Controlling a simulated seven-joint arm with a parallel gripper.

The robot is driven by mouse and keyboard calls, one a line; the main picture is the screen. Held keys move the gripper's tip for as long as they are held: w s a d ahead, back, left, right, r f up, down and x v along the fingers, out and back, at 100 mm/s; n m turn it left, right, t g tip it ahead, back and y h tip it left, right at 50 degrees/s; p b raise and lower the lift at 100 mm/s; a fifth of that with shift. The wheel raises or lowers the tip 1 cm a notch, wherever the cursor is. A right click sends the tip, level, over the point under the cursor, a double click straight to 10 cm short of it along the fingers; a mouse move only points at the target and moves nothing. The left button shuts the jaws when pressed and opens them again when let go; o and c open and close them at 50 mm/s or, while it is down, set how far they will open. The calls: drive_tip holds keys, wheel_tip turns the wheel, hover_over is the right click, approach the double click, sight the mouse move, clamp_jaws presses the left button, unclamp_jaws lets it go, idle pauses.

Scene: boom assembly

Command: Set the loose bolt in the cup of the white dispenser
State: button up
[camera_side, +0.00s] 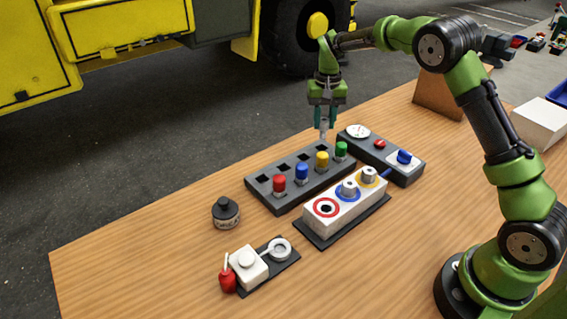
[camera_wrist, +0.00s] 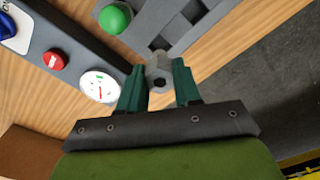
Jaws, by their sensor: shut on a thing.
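My gripper (camera_side: 323,126) points down above the far right end of the dark grey rack. In the wrist view, its green fingers (camera_wrist: 159,88) are shut on a grey hex-headed bolt (camera_wrist: 158,73). The bolt shows only as a small grey tip in the side view. The white dispenser (camera_side: 248,267) stands on a dark base at the table's front left. Its round white cup (camera_side: 280,250) is on its right side and looks empty. A red part (camera_side: 228,281) is at its left. The gripper is far behind and to the right of the cup.
The rack (camera_side: 265,195) holds red, blue, yellow and green pegs and has square holes. A white block (camera_side: 347,207) with coloured rings and two metal pieces stands before it. A panel with a gauge (camera_side: 357,131) lies right. A black jar (camera_side: 226,212) stands left.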

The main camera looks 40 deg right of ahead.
sight(322, 120)
drive_tip(key=r, duration=0.7)
drive_tip(key=shift+a, duration=0.35)
drive_tip(key=s+a+n, duration=0.2)
drive_tip(key=s+a, duration=0.4)
drive_tip(key=a, duration=0.6)
drive_tip(key=s+a+n, duration=0.2)
drive_tip(key=s+a, duration=0.3)
drive_tip(key=a, duration=0.7)
drive_tip(key=shift+s, duration=0.4)
drive_tip(key=s+a+n, duration=0.1)
drive_tip(key=s+a, duration=0.1)
drive_tip(key=s, duration=0.1)
drive_tip(key=s+a+n, duration=0.1)
drive_tip(key=s+a, duration=0.2)
drive_tip(key=shift+s+a+f, duration=0.1)
drive_tip(key=shift+s, duration=0.1)
drive_tip(key=shift+s+f, duration=0.15)
drive_tip(key=shift+f, duration=4.8)
drive_tip(key=shift+f, duration=0.95)
drive_tip(key=shift+f, duration=0.15)
drive_tip(key=o, duration=1.1)
